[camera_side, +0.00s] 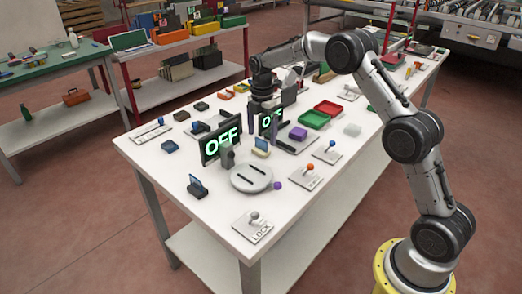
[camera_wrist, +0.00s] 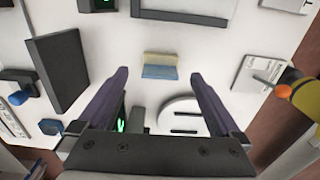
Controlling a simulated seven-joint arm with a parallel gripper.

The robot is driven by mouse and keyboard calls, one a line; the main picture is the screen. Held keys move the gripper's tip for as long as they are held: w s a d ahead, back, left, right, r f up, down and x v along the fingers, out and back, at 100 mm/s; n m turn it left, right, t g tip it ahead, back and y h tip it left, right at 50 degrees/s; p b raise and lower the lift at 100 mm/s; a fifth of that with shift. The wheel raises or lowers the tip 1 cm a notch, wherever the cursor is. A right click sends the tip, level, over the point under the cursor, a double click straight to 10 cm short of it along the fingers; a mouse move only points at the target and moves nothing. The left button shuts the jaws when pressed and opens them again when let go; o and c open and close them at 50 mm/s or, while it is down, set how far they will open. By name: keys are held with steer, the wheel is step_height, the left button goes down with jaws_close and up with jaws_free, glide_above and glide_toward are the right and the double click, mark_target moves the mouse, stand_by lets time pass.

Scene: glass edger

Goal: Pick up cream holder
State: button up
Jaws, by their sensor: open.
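A black OFF display (camera_side: 221,143) stands left of the holder. A grey slotted disc (camera_side: 251,178) is in front of it, and a purple block (camera_side: 298,132) is to its right. Green (camera_side: 313,119) and red (camera_side: 328,107) trays lie farther right. A LOCK lever plate (camera_side: 254,225) is at the front corner.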

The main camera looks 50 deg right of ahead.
mark_target(261, 149)
steer(key=f, duration=0.5)
steer(key=shift+a, duration=0.25)
steer(key=shift+c, duration=0.3)
steer(key=c, duration=1.3)
steer(key=shift+r, duration=0.1)
steer(key=shift+c, duration=0.2)
